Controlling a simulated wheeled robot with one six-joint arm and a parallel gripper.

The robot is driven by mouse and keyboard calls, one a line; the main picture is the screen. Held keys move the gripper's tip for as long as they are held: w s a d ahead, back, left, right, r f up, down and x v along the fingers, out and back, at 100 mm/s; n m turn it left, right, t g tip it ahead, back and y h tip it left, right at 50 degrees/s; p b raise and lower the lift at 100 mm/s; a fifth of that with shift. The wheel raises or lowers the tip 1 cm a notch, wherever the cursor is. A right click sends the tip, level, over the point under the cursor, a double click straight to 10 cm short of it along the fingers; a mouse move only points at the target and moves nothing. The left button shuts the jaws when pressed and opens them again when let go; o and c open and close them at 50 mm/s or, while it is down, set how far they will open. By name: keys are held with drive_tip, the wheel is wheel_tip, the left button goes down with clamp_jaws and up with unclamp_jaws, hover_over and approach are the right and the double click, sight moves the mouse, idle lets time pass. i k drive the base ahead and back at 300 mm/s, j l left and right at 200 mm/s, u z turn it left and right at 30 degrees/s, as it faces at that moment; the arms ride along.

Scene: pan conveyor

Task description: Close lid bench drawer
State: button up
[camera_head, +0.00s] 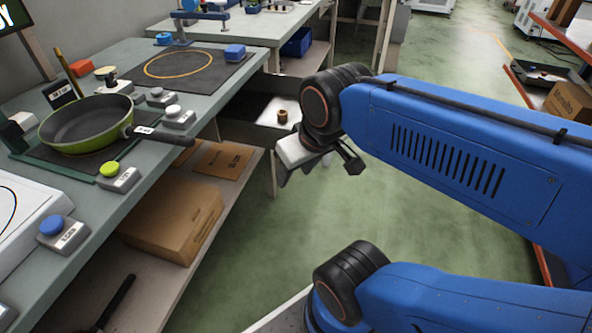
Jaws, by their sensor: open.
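A drawer (262,103) under the far bench stands pulled out, with its pale inside showing. A small brown round object (283,117) is in it. The drawer's right part is hidden behind my arm, so I cannot see all of its front. My gripper (318,166) is open and empty. In the picture it hangs just right of and below the drawer, over the green floor. I cannot tell the exact gap between them, and my wrist partly hides the fingers.
A green pan (86,124) sits on the near bench (205,110), its dark handle (165,136) reaching past the bench's right edge. A cardboard box (172,215) lies on the shelf below. Orange-edged shelving (560,45) stands at right. The middle floor (435,60) is clear.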

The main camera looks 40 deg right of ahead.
sight(249, 117)
drive_tip(key=l+z, duration=0.15)
drive_tip(key=z, duration=0.35)
drive_tip(key=l+z, duration=0.1)
drive_tip(key=z, duration=0.4)
drive_tip(key=i+z, duration=0.15)
drive_tip(key=z, duration=0.35)
drive_tip(key=l+z, duration=0.1)
drive_tip(key=z, duration=0.4)
drive_tip(key=i+z, duration=0.2)
drive_tip(key=i+l+u, duration=0.1)
drive_tip(key=u, duration=0.4)
drive_tip(key=l+u, duration=0.1)
drive_tip(key=u, duration=0.35)
drive_tip(key=i+l+u, duration=0.1)
drive_tip(key=u, duration=0.4)
drive_tip(key=l+u, duration=0.2)
drive_tip(key=u, duration=0.3)
